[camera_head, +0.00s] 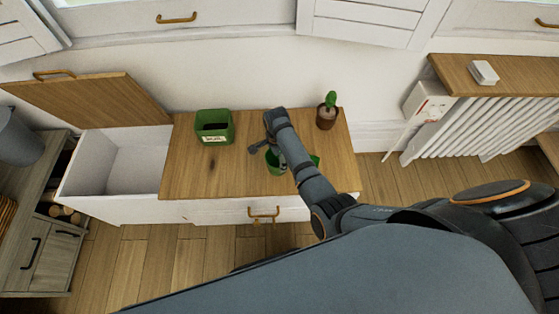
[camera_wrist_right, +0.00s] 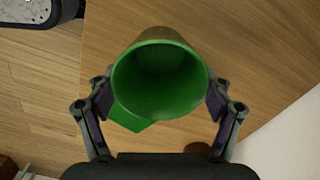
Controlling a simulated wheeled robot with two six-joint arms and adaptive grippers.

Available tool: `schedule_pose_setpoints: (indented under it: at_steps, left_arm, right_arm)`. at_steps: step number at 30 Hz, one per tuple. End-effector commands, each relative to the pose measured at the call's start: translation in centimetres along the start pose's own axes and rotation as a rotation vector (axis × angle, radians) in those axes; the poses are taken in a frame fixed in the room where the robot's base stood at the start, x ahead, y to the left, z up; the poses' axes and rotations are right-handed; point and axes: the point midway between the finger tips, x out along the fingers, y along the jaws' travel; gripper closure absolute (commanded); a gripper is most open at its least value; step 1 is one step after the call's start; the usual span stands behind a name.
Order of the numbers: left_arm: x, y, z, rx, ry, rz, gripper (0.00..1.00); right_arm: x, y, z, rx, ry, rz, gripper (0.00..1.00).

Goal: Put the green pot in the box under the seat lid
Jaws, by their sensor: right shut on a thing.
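My right gripper (camera_head: 264,148) is over the wooden bench top and is shut on the green pot (camera_head: 273,162). In the right wrist view the round green pot (camera_wrist_right: 160,85) sits between the two fingers, its open, empty mouth facing the camera. I cannot tell whether it touches the bench top. The seat lid (camera_head: 90,98) stands raised at the left of the bench. The white box (camera_head: 128,165) under it is open and looks empty. My left gripper is not in view.
A square green container with a label (camera_head: 214,127) stands on the bench top (camera_head: 200,178) between box and gripper. A cactus in a brown pot (camera_head: 327,115) stands at the right. A flat green piece (camera_wrist_right: 130,118) lies behind the held pot. A grey cabinet (camera_head: 30,220) adjoins the left.

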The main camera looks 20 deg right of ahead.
Motion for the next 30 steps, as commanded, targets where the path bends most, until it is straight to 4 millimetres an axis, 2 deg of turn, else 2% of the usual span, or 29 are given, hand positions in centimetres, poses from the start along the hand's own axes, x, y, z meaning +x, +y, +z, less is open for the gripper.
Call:
schedule_pose_setpoints:
  at_steps: [3,9,10,14,26,30]
  left_arm:
    - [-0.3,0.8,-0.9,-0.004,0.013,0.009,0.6]
    - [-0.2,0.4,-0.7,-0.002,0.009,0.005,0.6]
    - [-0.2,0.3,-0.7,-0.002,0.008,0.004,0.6]
    - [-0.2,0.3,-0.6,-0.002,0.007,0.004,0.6]
    - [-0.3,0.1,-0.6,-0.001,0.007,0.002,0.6]
    - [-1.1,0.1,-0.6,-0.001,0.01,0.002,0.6]
  right_arm:
    - [-0.2,-0.1,0.1,0.0,-0.001,-0.003,0.65]
    - [0.1,-0.1,0.1,-0.001,-0.001,-0.002,0.65]
    - [0.2,-0.1,0.1,-0.001,-0.001,-0.002,0.19]
    - [0.1,-0.1,0.1,-0.001,-0.001,-0.002,0.01]
    - [0.0,0.0,0.1,-0.001,-0.001,-0.002,0.0]
    - [-1.0,0.0,0.1,-0.001,-0.001,-0.001,0.0]
